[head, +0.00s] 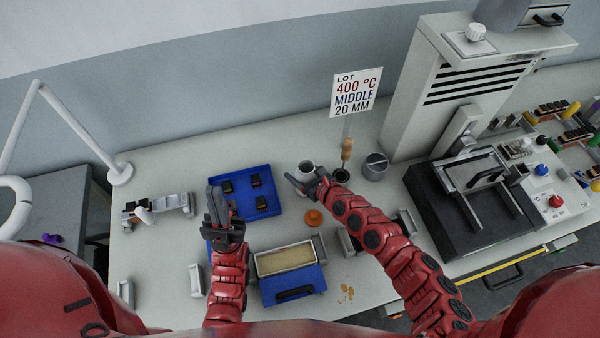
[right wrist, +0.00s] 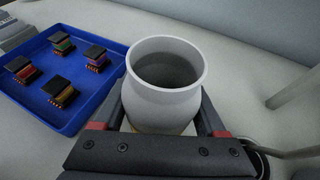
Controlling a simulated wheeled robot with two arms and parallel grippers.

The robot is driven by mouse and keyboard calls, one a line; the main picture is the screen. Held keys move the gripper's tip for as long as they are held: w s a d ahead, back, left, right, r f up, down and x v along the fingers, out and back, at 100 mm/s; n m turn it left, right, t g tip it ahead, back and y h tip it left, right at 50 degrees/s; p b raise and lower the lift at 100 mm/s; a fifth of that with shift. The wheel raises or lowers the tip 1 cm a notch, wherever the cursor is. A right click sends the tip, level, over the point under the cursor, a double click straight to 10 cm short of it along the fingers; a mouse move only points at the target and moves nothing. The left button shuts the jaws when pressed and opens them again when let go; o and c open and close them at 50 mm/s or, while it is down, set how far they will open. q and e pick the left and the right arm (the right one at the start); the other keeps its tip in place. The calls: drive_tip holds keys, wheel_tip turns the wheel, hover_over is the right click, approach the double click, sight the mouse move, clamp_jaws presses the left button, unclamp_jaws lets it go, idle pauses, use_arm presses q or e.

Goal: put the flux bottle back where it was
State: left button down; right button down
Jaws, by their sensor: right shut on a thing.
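The flux bottle (head: 306,167) is a pale grey, open-topped, rounded pot. My right gripper (head: 305,178) is shut on it, and in the right wrist view the bottle (right wrist: 165,85) stands upright between the two fingers, its inside looking dark grey. It is just right of the blue tray; I cannot tell whether its base touches the table. My left gripper (head: 216,207) is over the front left part of the blue tray with its fingers pointing away from me. I cannot tell how far its fingers are apart.
An orange stopper-like piece (head: 314,217) lies in front of the bottle. A brush-like tool (head: 347,150) and a grey cup (head: 375,166) stand to the right. A sand-coloured box (head: 262,268) is in front.

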unclamp_jaws()
drive_tip(key=shift+r, duration=0.25)
drive_tip(key=p+v, duration=0.3)
drive_tip(key=v, duration=0.9)
drive_tip(key=shift+f, duration=0.15)
